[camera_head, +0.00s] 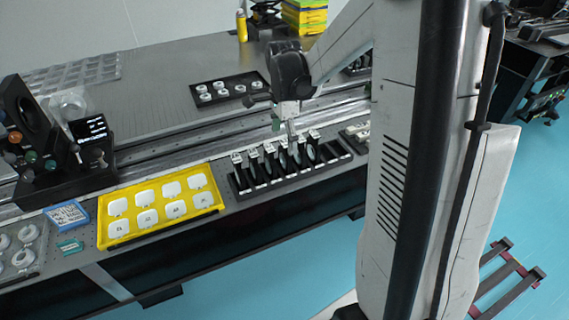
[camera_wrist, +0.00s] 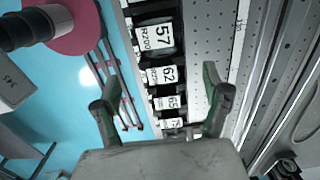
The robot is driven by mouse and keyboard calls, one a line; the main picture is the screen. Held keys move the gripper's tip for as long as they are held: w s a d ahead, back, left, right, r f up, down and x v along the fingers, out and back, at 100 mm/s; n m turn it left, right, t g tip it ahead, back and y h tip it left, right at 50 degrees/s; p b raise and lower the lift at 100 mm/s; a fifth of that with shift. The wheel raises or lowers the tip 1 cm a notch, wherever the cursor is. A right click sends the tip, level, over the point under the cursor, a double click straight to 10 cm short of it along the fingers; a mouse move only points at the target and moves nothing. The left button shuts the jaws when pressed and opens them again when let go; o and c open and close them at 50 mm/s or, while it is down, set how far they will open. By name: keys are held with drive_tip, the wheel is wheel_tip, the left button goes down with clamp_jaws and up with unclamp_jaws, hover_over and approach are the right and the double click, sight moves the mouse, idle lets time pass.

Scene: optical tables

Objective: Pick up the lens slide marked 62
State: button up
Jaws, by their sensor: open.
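The lens slide marked 62 (camera_wrist: 168,75) shows a white label in the wrist view, near the middle, standing in a row of slides. The slide marked 57 (camera_wrist: 155,38) is above it in the picture, and the slides marked 65 (camera_wrist: 172,102) and 75 (camera_wrist: 174,123) are below it. My gripper (camera_wrist: 160,80) is open, with one finger on each side of the row in the picture and nothing between the fingers. I cannot tell its exact height over the labels. In the head view my gripper (camera_head: 291,128) hangs over the slide rack (camera_head: 243,190); the numbers there are unreadable.
A yellow tray (camera_head: 152,233) of white pieces is left of the rack. A rail (camera_head: 160,152) runs behind the rack. A black tray of white rings (camera_head: 226,97) lies farther back. Dark optical mounts (camera_head: 50,150) stand at the left. The table's front edge is near the rack.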

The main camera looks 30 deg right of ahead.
sight(285, 152)
drive_tip(key=shift+w+d+f, duration=0.1)
drive_tip(key=shift+f, duration=1.55)
drive_tip(key=shift+d+f, duration=0.1)
drive_tip(key=shift+f, duration=1.55)
drive_tip(key=c, duration=1.4)
